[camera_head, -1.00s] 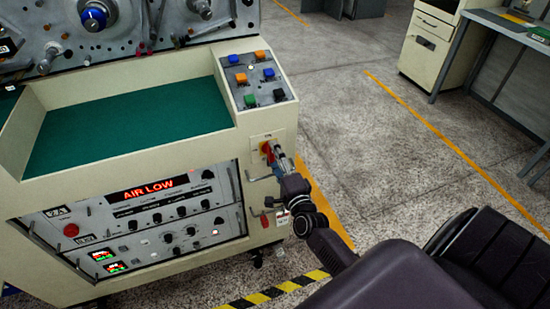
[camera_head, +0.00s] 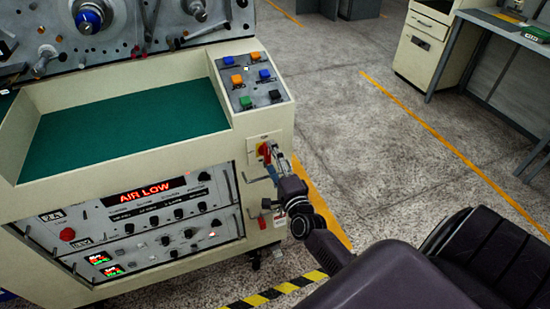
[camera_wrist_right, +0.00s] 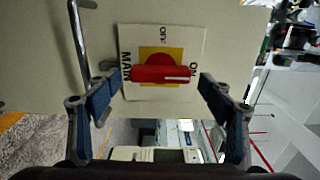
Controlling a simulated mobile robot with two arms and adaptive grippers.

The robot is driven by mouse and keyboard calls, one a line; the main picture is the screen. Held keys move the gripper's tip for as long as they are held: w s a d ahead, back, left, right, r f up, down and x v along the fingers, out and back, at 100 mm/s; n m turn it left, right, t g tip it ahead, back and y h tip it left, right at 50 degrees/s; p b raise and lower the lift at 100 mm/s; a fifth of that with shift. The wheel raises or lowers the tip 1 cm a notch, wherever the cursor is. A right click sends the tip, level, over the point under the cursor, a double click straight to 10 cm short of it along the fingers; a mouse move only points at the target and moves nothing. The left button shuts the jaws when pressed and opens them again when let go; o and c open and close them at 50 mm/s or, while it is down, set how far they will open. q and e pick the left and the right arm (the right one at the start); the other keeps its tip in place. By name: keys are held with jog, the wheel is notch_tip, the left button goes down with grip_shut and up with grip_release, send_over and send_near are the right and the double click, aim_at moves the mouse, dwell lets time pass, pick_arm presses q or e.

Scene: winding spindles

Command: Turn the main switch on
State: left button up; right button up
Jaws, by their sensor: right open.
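The switch (camera_head: 264,150) is on the machine's front right corner in the head view, partly covered by my gripper. My right gripper (camera_wrist_right: 158,80) is open, with one finger beyond each end of the handle. I cannot tell whether either finger touches it. My left gripper is not in view.
A metal bar handle (camera_wrist_right: 78,45) stands out from the panel beside the switch, close to one finger. Coloured push buttons (camera_head: 252,80) sit on top of the machine above it. A lit AIR LOW display (camera_head: 150,190) is on the front.

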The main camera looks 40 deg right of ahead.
jog(key=v, duration=1.2)
jog(key=shift+w, duration=0.1)
